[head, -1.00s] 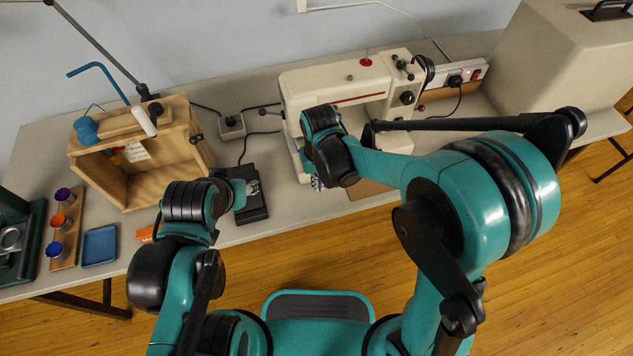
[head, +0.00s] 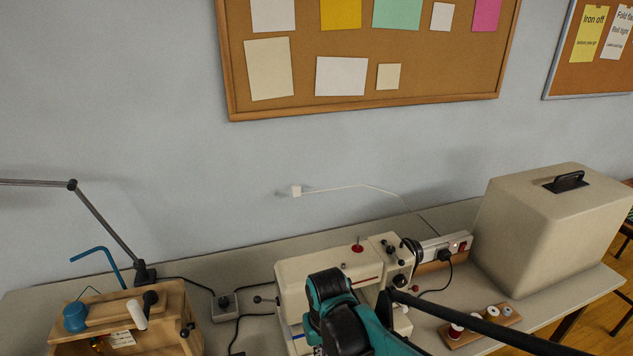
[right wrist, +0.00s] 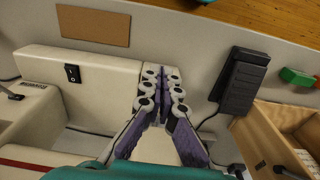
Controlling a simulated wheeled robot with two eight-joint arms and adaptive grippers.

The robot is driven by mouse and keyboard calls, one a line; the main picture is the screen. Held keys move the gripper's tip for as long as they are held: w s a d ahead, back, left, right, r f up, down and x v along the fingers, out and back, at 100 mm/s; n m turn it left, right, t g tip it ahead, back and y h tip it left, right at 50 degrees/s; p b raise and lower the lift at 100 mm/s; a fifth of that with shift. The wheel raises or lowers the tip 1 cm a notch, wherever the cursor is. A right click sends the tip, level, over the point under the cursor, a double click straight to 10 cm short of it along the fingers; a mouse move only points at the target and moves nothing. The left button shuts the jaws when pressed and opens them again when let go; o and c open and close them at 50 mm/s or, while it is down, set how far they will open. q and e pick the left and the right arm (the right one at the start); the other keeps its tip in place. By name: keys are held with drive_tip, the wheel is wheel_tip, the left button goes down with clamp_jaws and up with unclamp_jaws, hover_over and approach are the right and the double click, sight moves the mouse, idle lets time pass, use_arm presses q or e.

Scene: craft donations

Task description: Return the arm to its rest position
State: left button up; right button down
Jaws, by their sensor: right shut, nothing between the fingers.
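My right arm (head: 345,318) reaches in at the bottom of the head view, in front of the cream sewing machine (head: 315,267). Its fingers are hidden there. In the right wrist view my right gripper (right wrist: 164,78) is shut and empty. Its fingers point along the side of the sewing machine (right wrist: 105,80), which has a black switch. I cannot tell whether they touch it. My left arm and gripper are out of view.
A black foot pedal (right wrist: 240,82) lies near the gripper. A wooden box (head: 175,302) stands at the left. A large beige cover case (head: 555,225), a power strip (head: 445,248) and thread spools on a wooden strip (head: 477,329) are at the right.

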drive_tip(key=s+d+r+m+t, duration=0.1)
drive_tip(key=s+d+r+t, duration=0.2)
drive_tip(key=d, duration=0.5)
drive_tip(key=s+d+r+m+t, duration=0.2)
drive_tip(key=s+d+r+t, duration=0.1)
drive_tip(key=d, duration=0.5)
drive_tip(key=s+r, duration=0.1)
drive_tip(key=s, duration=0.1)
drive_tip(key=shift+s+d+t, duration=0.3)
